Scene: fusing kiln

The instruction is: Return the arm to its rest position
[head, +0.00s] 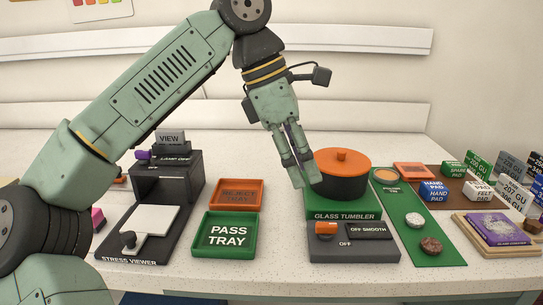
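My gripper (303,184) hangs from my pale green arm near the middle of the head view, with its fingers pointing down. The fingertips appear just left of the black tumbler drum with an orange lid (341,162), overlapping its left edge in the picture. I cannot tell whether they touch the drum. The two fingers look close together with a narrow gap, and no object shows between them. This single side-on view does not settle whether they are open or shut.
The drum sits on the green glass tumbler base (340,216) with an orange switch. Left are the green pass tray (225,255), an orange tray (235,194) and the stress viewer (165,185). Right are a green mat (438,258) with stones and several labelled pads. The counter behind is clear.

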